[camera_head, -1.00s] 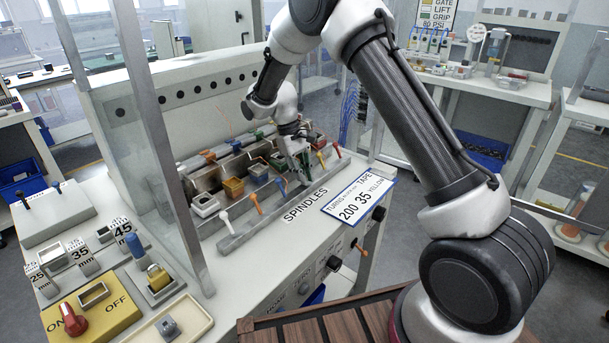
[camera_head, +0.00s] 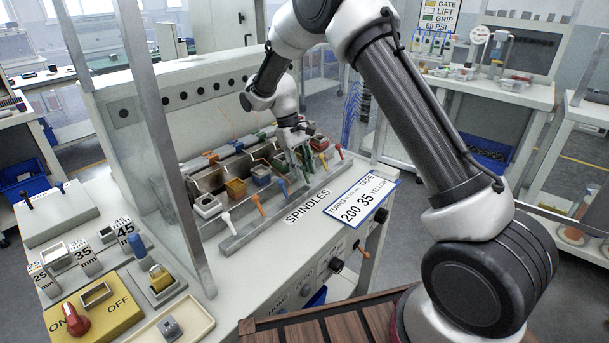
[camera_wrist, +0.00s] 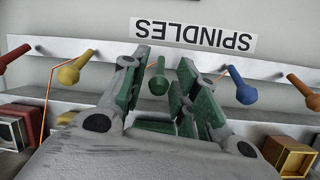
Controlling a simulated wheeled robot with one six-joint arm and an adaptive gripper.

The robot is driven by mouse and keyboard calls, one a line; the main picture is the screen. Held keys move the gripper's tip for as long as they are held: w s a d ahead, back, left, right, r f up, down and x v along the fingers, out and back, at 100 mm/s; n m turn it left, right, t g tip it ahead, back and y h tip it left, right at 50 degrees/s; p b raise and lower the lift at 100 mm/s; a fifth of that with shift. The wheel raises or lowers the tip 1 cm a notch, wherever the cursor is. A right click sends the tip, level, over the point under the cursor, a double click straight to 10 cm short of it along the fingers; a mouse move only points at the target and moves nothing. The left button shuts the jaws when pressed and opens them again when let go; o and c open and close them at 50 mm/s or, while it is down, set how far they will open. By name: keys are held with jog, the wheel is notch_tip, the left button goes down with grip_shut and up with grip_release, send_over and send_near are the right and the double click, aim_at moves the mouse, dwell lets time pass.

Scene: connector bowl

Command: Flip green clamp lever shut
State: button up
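My gripper (camera_wrist: 158,90) is open, with one finger on each side of the green lever. Gaps show between the knob and the fingers, and I see no clear contact. In the head view my gripper (camera_head: 299,174) is low over the lever row, and it largely hides the green lever there.
The yellow lever (camera_wrist: 76,66) and blue lever (camera_wrist: 242,88) stand close outside the fingers. The red lever (camera_wrist: 13,58) and orange lever (camera_wrist: 304,92) are farther out. Wire spools, including a gold one (camera_head: 236,187), sit behind the rail. A clear guard panel (camera_head: 165,150) stands left.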

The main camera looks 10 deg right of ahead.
jog(key=v, duration=0.9)
jog(key=shift+r, duration=0.3)
